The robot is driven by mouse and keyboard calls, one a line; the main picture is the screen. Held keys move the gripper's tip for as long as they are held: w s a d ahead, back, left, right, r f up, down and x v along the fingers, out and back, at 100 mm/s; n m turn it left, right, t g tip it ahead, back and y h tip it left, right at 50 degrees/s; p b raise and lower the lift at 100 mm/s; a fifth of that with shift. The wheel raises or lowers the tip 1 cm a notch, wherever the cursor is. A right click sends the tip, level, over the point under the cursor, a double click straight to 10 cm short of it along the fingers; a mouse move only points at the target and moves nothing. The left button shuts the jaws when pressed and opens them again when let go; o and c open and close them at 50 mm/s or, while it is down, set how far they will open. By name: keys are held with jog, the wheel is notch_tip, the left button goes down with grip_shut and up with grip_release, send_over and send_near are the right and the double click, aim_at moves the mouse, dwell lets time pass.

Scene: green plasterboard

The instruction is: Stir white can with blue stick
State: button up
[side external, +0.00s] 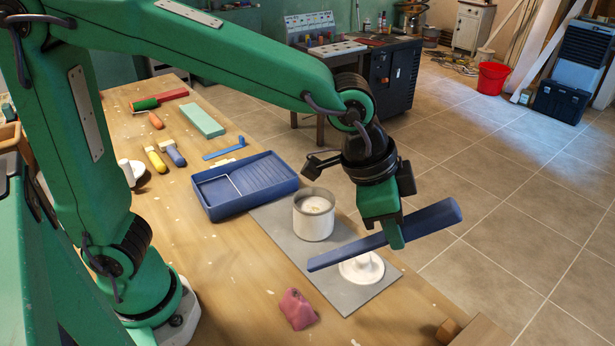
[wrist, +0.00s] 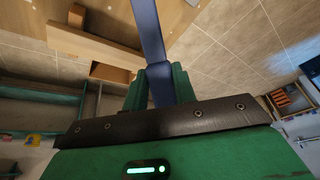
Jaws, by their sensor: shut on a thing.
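The white can (side external: 314,216) stands upright and open on a grey mat (side external: 283,226), with pale contents showing inside. My gripper (side external: 393,236) is shut on the blue stick (side external: 345,253), to the right of the can and above the mat. The stick lies nearly level across the jaws, its thin end toward the lower left and its wide end out to the right. It is apart from the can. In the wrist view the stick (wrist: 151,40) runs up from between the jaws of my gripper (wrist: 160,88).
A white round lid-like piece (side external: 361,270) lies on the mat below the stick. A blue paint tray (side external: 245,186) stands left of the can. Brushes (side external: 172,153) and other tools lie farther left.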

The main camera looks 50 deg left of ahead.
jog(key=w+a+r+n+t+y, duration=0.1)
jog(key=w+a+r+n+t, duration=0.1)
jog(key=a, duration=0.7)
jog(key=w+a+r+n+t+y, duration=0.1)
jog(key=w+a+r+n+t, duration=0.2)
jog(key=w+a, duration=0.3)
jog(key=w+a+r+n+t+y, duration=0.1)
jog(key=w+a+n, duration=0.3)
jog(key=a, duration=0.7)
jog(key=shift+a+r+t, duration=0.35)
jog(key=shift+r+t, duration=0.35)
jog(key=shift+t, duration=0.1)
jog(key=shift+f, duration=0.25)
notch_tip(320, 180, down, 13)
jog(key=s, duration=0.2)
jog(key=shift+s+f, duration=0.15)
jog(key=shift+s, duration=0.15)
jog(key=shift+d, duration=0.15)
